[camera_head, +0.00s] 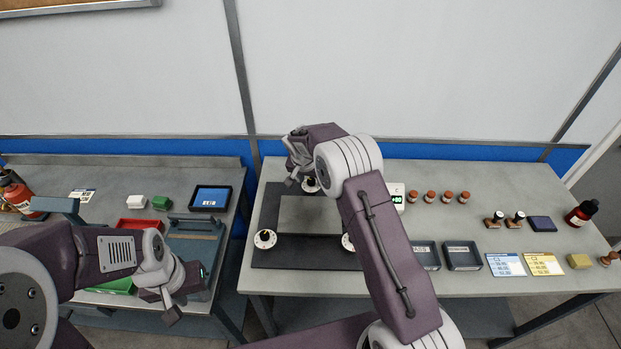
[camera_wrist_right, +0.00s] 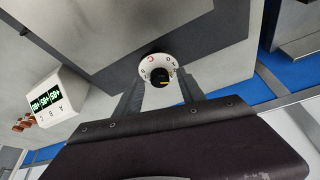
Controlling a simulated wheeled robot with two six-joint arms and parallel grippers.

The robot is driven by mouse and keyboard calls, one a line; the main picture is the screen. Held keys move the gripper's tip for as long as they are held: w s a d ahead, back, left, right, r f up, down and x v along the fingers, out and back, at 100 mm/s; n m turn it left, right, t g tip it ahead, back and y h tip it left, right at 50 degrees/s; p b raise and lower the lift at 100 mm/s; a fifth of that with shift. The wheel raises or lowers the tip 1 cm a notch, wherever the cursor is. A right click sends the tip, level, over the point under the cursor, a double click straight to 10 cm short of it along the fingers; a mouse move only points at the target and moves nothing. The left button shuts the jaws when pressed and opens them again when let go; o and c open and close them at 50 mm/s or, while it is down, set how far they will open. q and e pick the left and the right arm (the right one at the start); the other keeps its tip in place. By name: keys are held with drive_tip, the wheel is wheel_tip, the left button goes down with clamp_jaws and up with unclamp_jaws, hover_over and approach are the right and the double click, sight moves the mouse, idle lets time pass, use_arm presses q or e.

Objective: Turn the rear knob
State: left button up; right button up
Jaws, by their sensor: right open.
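The rear knob (camera_head: 311,186) is a white dial with a black grip, at the back of a dark platform (camera_head: 300,258). In the right wrist view the rear knob (camera_wrist_right: 158,68) shows its marked white ring and a yellow pointer line on the grip. My right gripper (camera_head: 298,182) is above it, with its open fingers (camera_wrist_right: 157,84) on either side of the dial in that view. Contact cannot be told. Two more knobs, the front left (camera_head: 265,239) and the front right (camera_head: 347,243), sit nearer; my arm partly hides the latter. My left gripper (camera_head: 162,305) is over the left bench, its jaw opening unclear.
A white readout box (camera_wrist_right: 55,106) with green digits stands beside the platform. Brown-capped bottles (camera_head: 431,196), black trays (camera_head: 463,255) and cards (camera_head: 505,265) lie to the right. The wall is close behind.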

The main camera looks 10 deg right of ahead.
clamp_jaws()
drive_tip(key=n+y+p, duration=0.1)
drive_tip(key=n, duration=0.1)
drive_tip(key=shift+d+r+n, duration=0.1)
drive_tip(key=shift+r+n, duration=0.05)
drive_tip(key=shift+n, duration=0.25)
drive_tip(key=shift+d+n+t+y+p, duration=0.1)
drive_tip(key=shift+n+t+y+p, duration=0.3)
drive_tip(key=shift+n+p, duration=0.65)
drive_tip(key=shift+n, duration=0.45)
drive_tip(key=shift+y, duration=0.3)
unclamp_jaws()
